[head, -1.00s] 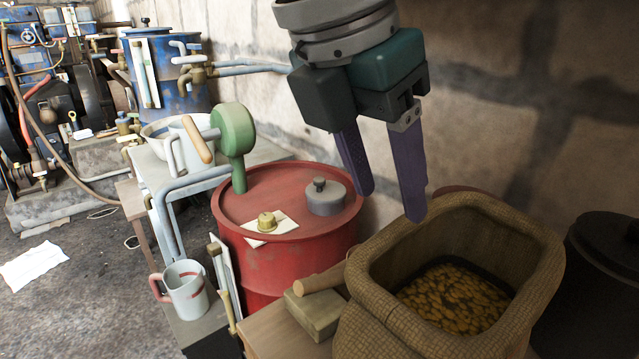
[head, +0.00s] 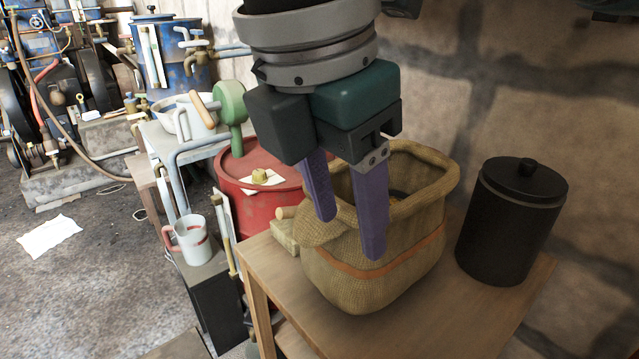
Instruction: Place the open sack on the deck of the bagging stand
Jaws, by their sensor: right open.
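The open sack (head: 405,262), coarse tan cloth with an orange band and a thick rolled rim, stands upright on a wooden table-like stand (head: 415,325). Its mouth faces up, and little of its inside shows. My right gripper (head: 349,236) is open, its two purple fingers pointing down at the sack's left front. The fingers cover part of the rim and mouth. I cannot tell whether they straddle the rim or touch the cloth. My left gripper is not in view.
A black lidded canister (head: 510,222) stands right of the sack, with a gap between. A red drum (head: 255,200) and a small block (head: 284,236) are at the left. The stand's front top is clear.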

